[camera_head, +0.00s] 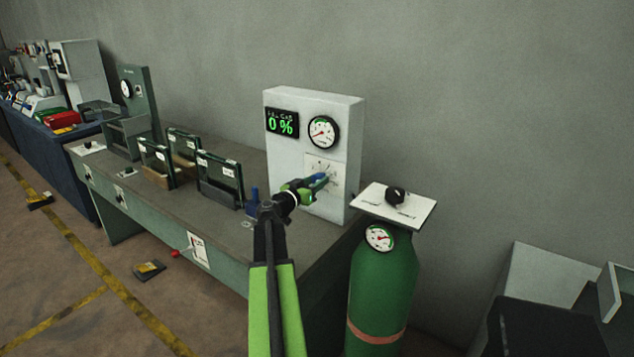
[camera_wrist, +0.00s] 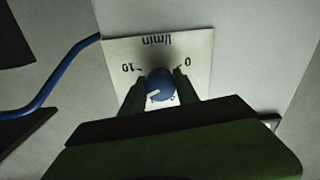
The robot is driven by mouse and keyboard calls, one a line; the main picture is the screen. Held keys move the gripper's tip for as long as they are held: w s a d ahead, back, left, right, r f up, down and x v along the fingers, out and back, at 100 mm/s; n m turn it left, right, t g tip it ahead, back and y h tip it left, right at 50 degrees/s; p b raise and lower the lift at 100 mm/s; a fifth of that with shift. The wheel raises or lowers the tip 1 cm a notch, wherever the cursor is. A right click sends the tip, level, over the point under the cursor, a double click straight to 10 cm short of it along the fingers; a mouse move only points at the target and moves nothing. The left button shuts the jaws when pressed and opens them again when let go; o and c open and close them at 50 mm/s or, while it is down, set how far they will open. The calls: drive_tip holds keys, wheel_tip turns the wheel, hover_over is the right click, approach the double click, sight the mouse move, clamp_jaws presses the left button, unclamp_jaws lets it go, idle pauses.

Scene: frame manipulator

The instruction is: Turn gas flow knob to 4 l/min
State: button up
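The gas flow knob (camera_wrist: 161,86) is blue and round with a pale pointer mark. It sits on a white dial plate (camera_wrist: 190,50) marked l/min, with 0 and 10 readable; the wrist view shows it upside down. In the head view the plate (camera_head: 314,163) is on the front of a white panel (camera_head: 345,165). My gripper (camera_wrist: 160,88) has a finger on each side of the knob, close against it; a small gap or contact cannot be told for certain. In the head view my gripper (camera_head: 318,184) reaches the plate and partly hides it.
A display (camera_head: 282,123) on the panel reads 0 %, with a round gauge (camera_head: 322,132) beside it. A green gas cylinder (camera_head: 383,290) with a top plate stands right of the bench (camera_head: 235,235). Several framed holders stand left on the bench. A blue hose (camera_wrist: 60,72) runs beside the plate.

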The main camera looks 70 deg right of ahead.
clamp_jaws()
drive_tip(key=n, duration=0.4)
drive_tip(key=shift+s, duration=0.1)
drive_tip(key=n, duration=0.4)
drive_tip(key=shift+n, duration=0.3)
drive_tip(key=n, duration=0.4)
drive_tip(key=shift+s+n, duration=0.1)
drive_tip(key=shift+n, duration=2.4)
